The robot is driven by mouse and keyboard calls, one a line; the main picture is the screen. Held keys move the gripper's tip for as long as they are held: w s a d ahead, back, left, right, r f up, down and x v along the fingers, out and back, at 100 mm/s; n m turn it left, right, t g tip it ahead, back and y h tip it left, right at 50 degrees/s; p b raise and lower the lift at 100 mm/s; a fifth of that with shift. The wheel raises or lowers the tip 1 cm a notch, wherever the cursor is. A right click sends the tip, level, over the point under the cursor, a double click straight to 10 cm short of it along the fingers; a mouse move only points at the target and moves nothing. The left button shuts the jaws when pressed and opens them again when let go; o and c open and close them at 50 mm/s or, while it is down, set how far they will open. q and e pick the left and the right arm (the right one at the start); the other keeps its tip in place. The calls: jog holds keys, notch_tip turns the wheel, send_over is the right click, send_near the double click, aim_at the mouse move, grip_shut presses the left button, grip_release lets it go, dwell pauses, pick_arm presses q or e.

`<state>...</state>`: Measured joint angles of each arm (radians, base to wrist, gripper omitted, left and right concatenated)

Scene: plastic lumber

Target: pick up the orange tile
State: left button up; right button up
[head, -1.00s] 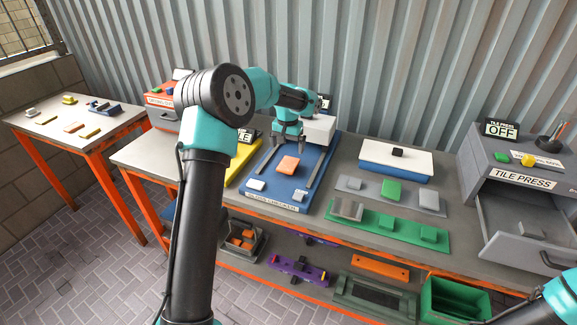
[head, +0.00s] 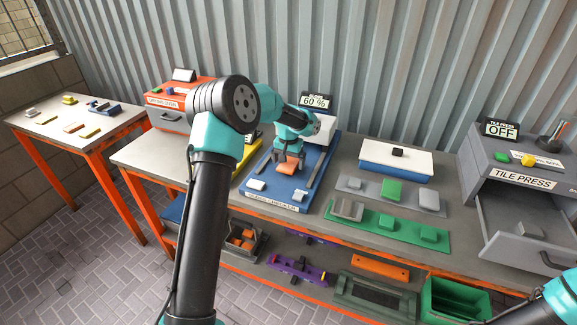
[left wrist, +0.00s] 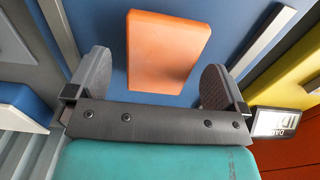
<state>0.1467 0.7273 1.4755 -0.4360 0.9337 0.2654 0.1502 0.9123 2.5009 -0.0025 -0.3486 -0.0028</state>
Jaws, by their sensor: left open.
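The orange tile (head: 286,169) lies on the blue board of the checker station (head: 268,191). In the left wrist view the orange tile (left wrist: 166,52) lies ahead of and partly between the two fingers, with a gap on each side. My left gripper (head: 287,160) is open and just above the tile's far part in the head view; its fingers also show in the left wrist view (left wrist: 156,88). Whether a finger touches the tile cannot be told. Only part of my right arm shows at the bottom right; its gripper is out of view.
Grey rails flank the tile on the blue board, with small white blocks (head: 256,185) at its front corners. A display reading 60 % (head: 317,101) stands behind. A green tray (head: 386,228) and the tile press (head: 520,178) with its open drawer are to the right.

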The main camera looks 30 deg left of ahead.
aim_at(289, 163)
pick_arm(q)
jog(key=shift+f, duration=0.2)
jog(key=shift+c, duration=0.4)
jog(key=c, duration=1)
jog(key=shift+r, duration=0.55)
notch_tip(289, 163, up, 3)
jog(key=shift+f, duration=0.15)
jog(key=s+d, duration=0.2)
jog(key=s, duration=0.2)
jog(key=s+d, duration=0.3)
jog(key=s, duration=0.2)
jog(key=s+d+r, duration=0.1)
jog(key=s+d, duration=0.2)
jog(key=s, duration=0.1)
jog(key=shift+s+d+r, duration=0.1)
jog(key=shift+s+d, duration=0.05)
jog(key=shift+s, duration=0.2)
